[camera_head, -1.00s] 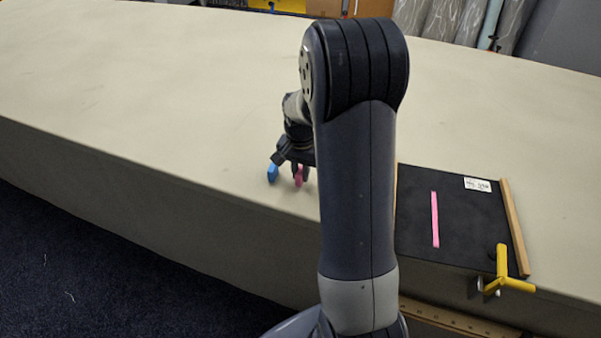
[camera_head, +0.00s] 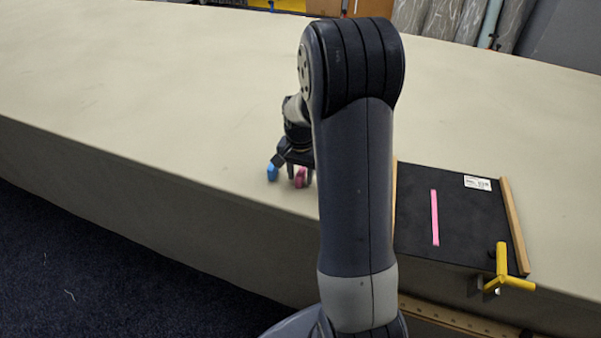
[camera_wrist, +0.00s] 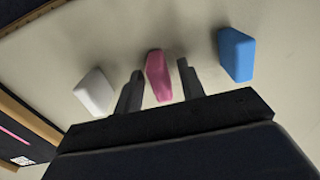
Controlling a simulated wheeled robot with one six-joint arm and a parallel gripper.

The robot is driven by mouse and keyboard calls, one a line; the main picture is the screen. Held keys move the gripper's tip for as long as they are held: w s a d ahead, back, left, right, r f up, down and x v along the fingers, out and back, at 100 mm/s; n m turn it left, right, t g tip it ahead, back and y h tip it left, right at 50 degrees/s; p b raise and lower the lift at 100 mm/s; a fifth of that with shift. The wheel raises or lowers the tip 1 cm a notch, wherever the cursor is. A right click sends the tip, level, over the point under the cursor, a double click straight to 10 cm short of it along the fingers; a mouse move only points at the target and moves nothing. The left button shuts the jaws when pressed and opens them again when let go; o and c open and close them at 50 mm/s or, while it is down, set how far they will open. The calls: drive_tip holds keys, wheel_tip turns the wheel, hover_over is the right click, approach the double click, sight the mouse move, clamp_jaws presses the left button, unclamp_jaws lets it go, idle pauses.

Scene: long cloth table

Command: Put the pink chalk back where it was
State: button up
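The pink chalk (camera_head: 300,178) is at the near edge area of the cloth table, between a blue chalk and my arm. In the wrist view the pink chalk (camera_wrist: 157,75) sits between the two fingers of my gripper (camera_wrist: 158,84), with a visible gap on each side. My gripper (camera_head: 301,172) is open around it and low over the table. The blue chalk (camera_wrist: 237,55) lies to the right in the wrist view and a white chalk (camera_wrist: 95,93) to the left. In the head view the white chalk is hidden behind my arm.
A black board (camera_head: 460,212) with a pink stripe (camera_head: 435,218), a white label and a wooden strip (camera_head: 513,225) lies on the right. A yellow-handled clamp (camera_head: 507,272) grips the table's front edge. The cloth table (camera_head: 150,95) is bare at left and back.

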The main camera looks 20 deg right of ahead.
sight(300, 172)
wheel_tip(300, 172, up, 12)
drive_tip(key=shift+r, duration=0.2)
idle(0.4)
wheel_tip(300, 172, down, 12)
drive_tip(key=shift+f, duration=0.1)
wheel_tip(300, 172, up, 3)
drive_tip(key=shift+f, duration=0.1)
drive_tip(key=shift+r, duration=0.45)
